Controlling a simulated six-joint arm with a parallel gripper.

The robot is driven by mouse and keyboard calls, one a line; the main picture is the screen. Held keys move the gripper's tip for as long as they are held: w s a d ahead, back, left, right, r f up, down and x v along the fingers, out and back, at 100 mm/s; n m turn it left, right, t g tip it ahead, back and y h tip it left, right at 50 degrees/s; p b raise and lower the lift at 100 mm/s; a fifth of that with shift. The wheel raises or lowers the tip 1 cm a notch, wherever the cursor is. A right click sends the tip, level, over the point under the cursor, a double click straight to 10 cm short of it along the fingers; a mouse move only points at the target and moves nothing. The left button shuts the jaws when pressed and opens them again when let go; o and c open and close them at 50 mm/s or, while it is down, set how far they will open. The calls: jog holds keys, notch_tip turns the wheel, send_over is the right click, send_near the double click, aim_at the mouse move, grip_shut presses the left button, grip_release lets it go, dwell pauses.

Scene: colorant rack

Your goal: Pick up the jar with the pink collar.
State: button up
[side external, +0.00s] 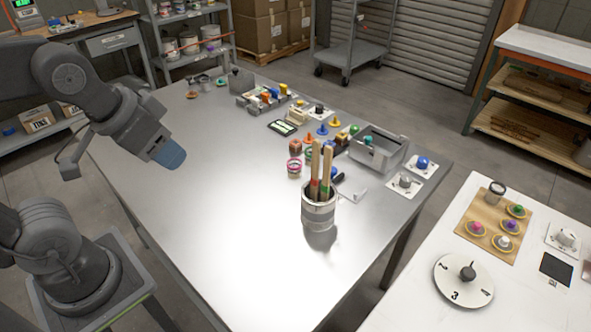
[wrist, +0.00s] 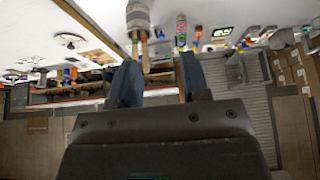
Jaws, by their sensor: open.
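The jar with the pink collar (side external: 294,167) stands upright on the steel table, left of and behind the pot with wooden sticks. It looks small, with a pink ring around it. My gripper (side external: 172,155) is up over the left part of the table, well to the left of the jar and apart from it. In the wrist view its two blue fingers (wrist: 158,78) are spread with nothing held between them. I cannot make out the jar surely in the wrist view.
The metal pot (side external: 318,214) with tall wooden sticks stands close to the jar's right front. A jar with a green collar (side external: 310,154) is partly hidden behind the sticks. A reddish-brown block (side external: 295,146) stands behind the jar. The steel table's (side external: 225,190) left and front are clear.

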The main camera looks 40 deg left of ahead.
jog(key=shift+o, duration=0.3)
jog(key=o, duration=0.5)
jog(key=shift+c, duration=0.2)
jog(key=n+g, duration=0.6)
jog(key=n, duration=1.2)
send_over(296, 170)
jog(key=a, duration=0.1)
notch_tip(296, 170, down, 15)
jog(key=f, duration=0.9)
jog(key=shift+w+a, duration=0.2)
jog(key=shift+w+d+f, duration=0.1)
jog(key=shift+w+f, duration=0.05)
jog(key=shift+f, duration=1.25)
jog(key=shift+w+d+f, duration=0.1)
jog(key=shift+w+f, duration=0.05)
jog(key=shift+f, duration=1.2)
